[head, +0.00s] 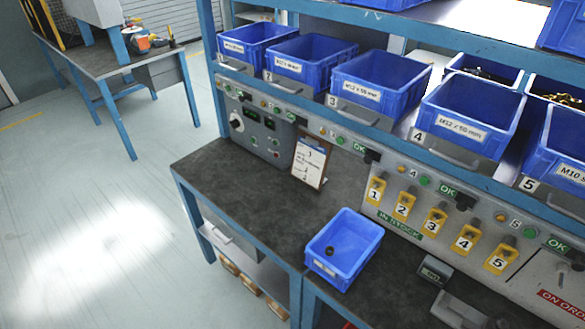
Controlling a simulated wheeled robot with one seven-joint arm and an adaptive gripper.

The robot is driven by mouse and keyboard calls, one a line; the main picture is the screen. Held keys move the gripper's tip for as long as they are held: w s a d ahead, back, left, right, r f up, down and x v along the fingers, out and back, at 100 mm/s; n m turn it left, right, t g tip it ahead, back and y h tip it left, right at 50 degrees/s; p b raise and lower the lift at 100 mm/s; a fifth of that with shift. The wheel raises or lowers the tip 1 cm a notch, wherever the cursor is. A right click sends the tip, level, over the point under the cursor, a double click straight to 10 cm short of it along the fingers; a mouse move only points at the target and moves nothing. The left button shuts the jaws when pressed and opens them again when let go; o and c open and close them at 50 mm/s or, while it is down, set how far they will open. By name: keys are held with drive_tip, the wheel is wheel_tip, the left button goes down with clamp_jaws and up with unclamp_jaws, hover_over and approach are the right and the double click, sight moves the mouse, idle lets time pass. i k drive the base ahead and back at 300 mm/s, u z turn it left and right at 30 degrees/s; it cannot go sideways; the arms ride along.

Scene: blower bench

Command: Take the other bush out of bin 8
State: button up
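A small dark ring-like part, perhaps a bush (329,251), lies inside a blue open bin (347,272) on the bench. No number can be read on that bin. Blue bins stand on the shelf above, with number plates such as 3 (332,101), 4 (418,135) and 5 (528,184) on the rail below them. I see no plate reading 8, so I cannot tell where bin 8 is. My gripper is not in view.
The dark bench top (245,180) is clear left of the clipboard (310,162). Yellow numbered holders (436,222) line the back panel. A small grey device (435,270) stands right of the bench bin. Open floor (90,220) lies to the left, before another table (95,60).

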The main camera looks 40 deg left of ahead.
sight(328, 254)
drive_tip(key=z, duration=0.6)
drive_tip(key=k, duration=0.6)
drive_tip(key=u, duration=1.2)
